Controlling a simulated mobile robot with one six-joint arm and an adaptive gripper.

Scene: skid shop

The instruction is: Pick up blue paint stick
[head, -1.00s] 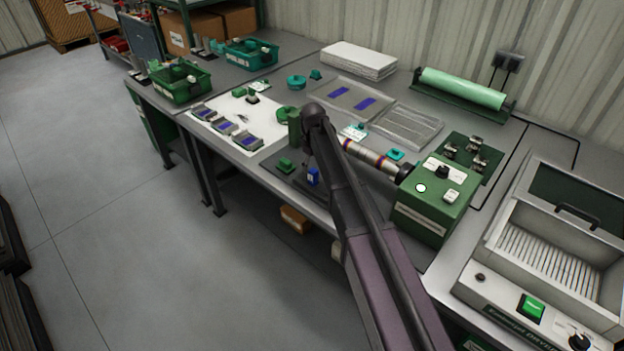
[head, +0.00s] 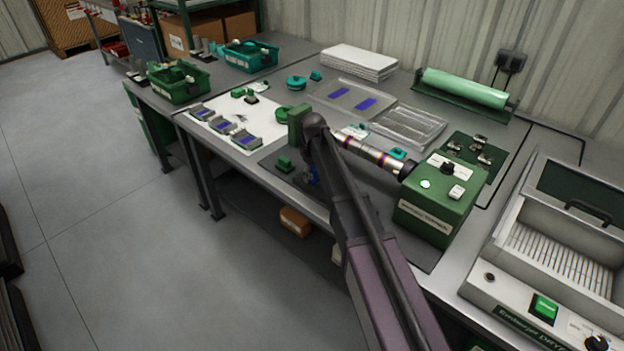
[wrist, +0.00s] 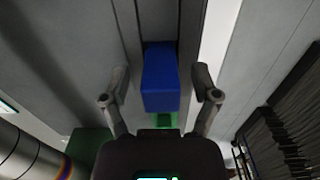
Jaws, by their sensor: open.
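The blue paint stick (wrist: 160,80) shows in the wrist view as a plain blue block, upper centre. My gripper (wrist: 160,92) is open, with one finger on each side of the block and a visible gap on both sides. I cannot tell how far the block is in depth from the fingertips.
A green machine (head: 437,205) with a striped roller (head: 368,154) stands right of my arm. A small green block (head: 285,163) lies to the left. A white sheet (head: 213,139) holds several grey-and-purple pieces. The bench's front edge is close.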

